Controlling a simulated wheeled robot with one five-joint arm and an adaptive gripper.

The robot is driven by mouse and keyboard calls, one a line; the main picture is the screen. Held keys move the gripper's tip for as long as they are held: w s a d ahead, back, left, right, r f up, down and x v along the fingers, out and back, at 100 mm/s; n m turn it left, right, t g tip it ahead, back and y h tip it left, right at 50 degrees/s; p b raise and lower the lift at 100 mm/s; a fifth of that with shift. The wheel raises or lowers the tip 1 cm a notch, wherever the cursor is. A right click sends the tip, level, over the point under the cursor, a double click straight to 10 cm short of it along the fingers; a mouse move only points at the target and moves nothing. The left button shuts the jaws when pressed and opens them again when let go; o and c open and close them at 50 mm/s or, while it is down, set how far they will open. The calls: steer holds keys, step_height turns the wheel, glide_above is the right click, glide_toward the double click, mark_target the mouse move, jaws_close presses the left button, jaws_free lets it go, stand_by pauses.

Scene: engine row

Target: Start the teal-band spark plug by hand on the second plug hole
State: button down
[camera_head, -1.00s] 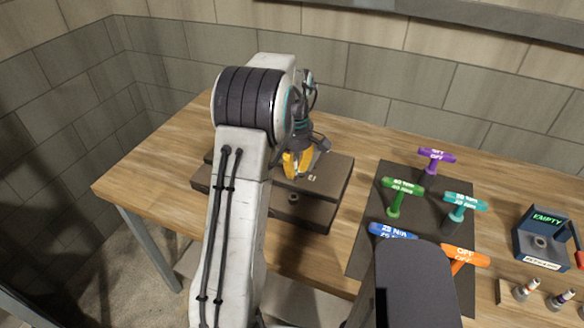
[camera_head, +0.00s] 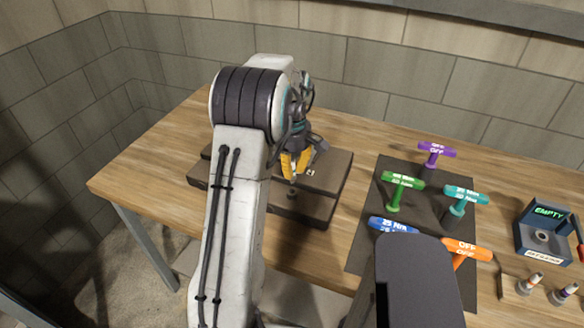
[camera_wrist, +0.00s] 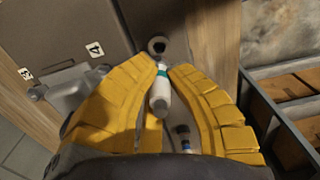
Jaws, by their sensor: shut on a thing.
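The teal-band spark plug (camera_wrist: 160,95) is white with a teal ring near one end. My gripper (camera_wrist: 163,70) is shut on it, its yellow fingers on either side. In the wrist view the plug's banded end points at a dark round hole (camera_wrist: 157,46) and appears short of it; depth is hard to judge. In the head view my gripper (camera_head: 294,168) is over the brown block (camera_head: 325,205), near the block's front step. The plug is not clearly visible there. I cannot tell which hole number this is.
Marks 4 (camera_wrist: 95,49) and 3 (camera_wrist: 25,73) show in the wrist view, with another plug (camera_wrist: 184,136) lower between the fingers. A dark mat (camera_head: 365,245) holds several coloured T-handles. An EMPTY box (camera_head: 545,245) and a plug rack (camera_head: 510,290) stand at right.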

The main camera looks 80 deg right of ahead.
mark_target(292, 180)
steer(key=shift+f+b, duration=1.45)
steer(key=shift+f, duration=0.6)
steer(key=shift+m, duration=0.6)
steer(key=c, duration=1.3)
jaws_free()
steer(key=shift+o, duration=0.2)
